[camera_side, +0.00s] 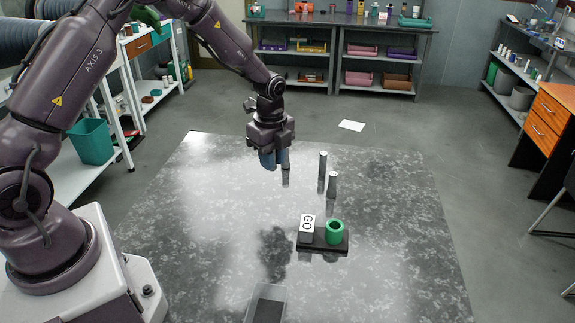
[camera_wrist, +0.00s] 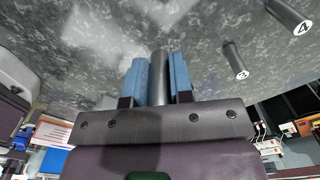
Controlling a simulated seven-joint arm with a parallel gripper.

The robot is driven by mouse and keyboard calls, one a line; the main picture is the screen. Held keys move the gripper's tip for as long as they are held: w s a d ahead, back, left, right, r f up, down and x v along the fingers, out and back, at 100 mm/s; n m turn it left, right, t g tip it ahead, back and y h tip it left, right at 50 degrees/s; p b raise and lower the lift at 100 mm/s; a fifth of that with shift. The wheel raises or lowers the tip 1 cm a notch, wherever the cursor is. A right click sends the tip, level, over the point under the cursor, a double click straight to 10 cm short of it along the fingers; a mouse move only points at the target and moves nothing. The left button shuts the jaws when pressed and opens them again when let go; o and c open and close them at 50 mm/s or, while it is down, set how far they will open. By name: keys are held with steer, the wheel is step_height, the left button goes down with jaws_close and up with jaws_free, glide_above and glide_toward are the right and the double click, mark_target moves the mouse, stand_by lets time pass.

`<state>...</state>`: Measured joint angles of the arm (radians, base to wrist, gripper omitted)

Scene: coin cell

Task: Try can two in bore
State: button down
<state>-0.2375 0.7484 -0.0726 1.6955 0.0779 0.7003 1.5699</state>
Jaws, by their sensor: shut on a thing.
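My gripper (camera_side: 275,163) has its blue fingers closed around a slim grey can (camera_wrist: 160,78), which stands upright between them in the wrist view. Its number is hidden, and I cannot tell whether its base touches the table. Two more grey cans stand to the right, marked 3 (camera_wrist: 237,62) and 4 (camera_wrist: 290,17) in the wrist view. In the side view these are upright cans (camera_side: 323,170) (camera_side: 332,187). A green ring with an open bore (camera_side: 335,231) sits on a dark base (camera_side: 325,249), beside a white GO block (camera_side: 307,227), nearer the camera than my gripper.
A clear-walled tray with a dark floor (camera_side: 266,307) lies at the near edge of the speckled grey table (camera_side: 400,275). The tabletop between the cans and the GO base is free. Shelves and a workbench stand well beyond the table.

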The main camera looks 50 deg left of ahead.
steer(key=s+d+r, duration=0.1)
steer(key=s+r, duration=0.2)
steer(key=s, duration=0.3)
steer(key=w+d, duration=0.4)
steer(key=d, duration=0.4)
steer(key=w+d, duration=0.5)
steer(key=d, duration=0.4)
steer(key=shift+d+f, duration=0.15)
steer(key=shift+f, duration=0.2)
steer(key=shift+w, duration=0.1)
steer(key=shift+f, duration=2.95)
steer(key=shift+f, duration=1.05)
